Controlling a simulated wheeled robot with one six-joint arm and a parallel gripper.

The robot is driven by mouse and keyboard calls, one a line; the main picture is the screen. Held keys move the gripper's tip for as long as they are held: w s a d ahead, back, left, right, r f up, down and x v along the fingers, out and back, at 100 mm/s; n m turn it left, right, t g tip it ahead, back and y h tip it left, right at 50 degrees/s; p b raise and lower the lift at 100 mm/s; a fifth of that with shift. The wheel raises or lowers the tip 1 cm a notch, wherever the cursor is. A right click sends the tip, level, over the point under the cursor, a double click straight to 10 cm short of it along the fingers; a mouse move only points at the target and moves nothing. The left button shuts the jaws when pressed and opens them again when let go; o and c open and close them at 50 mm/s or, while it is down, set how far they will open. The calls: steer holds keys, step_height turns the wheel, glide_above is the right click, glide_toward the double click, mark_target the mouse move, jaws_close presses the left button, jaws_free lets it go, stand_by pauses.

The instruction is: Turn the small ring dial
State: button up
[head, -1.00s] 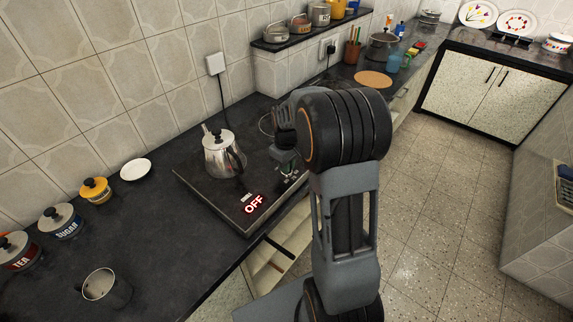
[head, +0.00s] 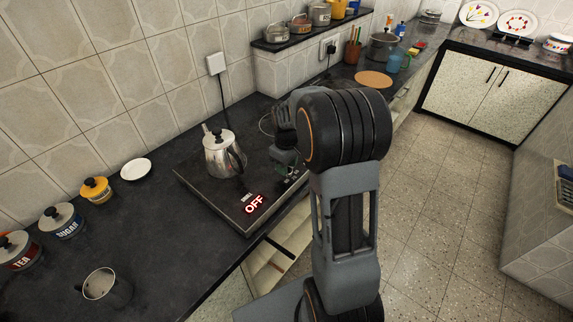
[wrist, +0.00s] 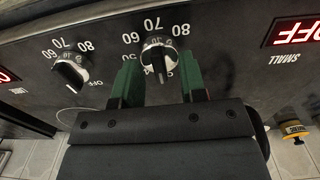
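A dial (wrist: 159,52) with a silver skirt and dark grip sits between my green fingertips in the wrist view, with numbers such as 60, 70 and 80 around it. It is the dial nearer the red OFF display (wrist: 292,32) labelled SMALL. My gripper (wrist: 160,80) is open, with one finger on each side of the dial and gaps showing. A second, similar dial (wrist: 70,72) lies to the left, outside the fingers. In the head view my gripper is over the front right of the dark cooktop (head: 215,195), largely behind my arm, with its fingertips hard to see.
A steel kettle (head: 222,155) stands on the cooktop, left of my gripper. A red OFF display (head: 254,204) glows at the cooktop's front edge. A wall shelf (head: 310,36) is behind.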

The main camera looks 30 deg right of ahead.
step_height(320, 180, up, 14)
stand_by(0.7)
steer(key=shift+f, duration=0.1)
stand_by(0.4)
steer(key=s+a+f+m+t+p, duration=0.1)
steer(key=s+a, duration=0.3)
steer(key=s, duration=0.4)
steer(key=s+a+m+t+p, duration=0.1)
steer(key=s+a+m, duration=0.3)
steer(key=s, duration=0.5)
steer(key=shift+a+f+t, duration=0.4)
steer(key=shift+a+t, duration=0.3)
steer(key=shift+a, duration=0.05)
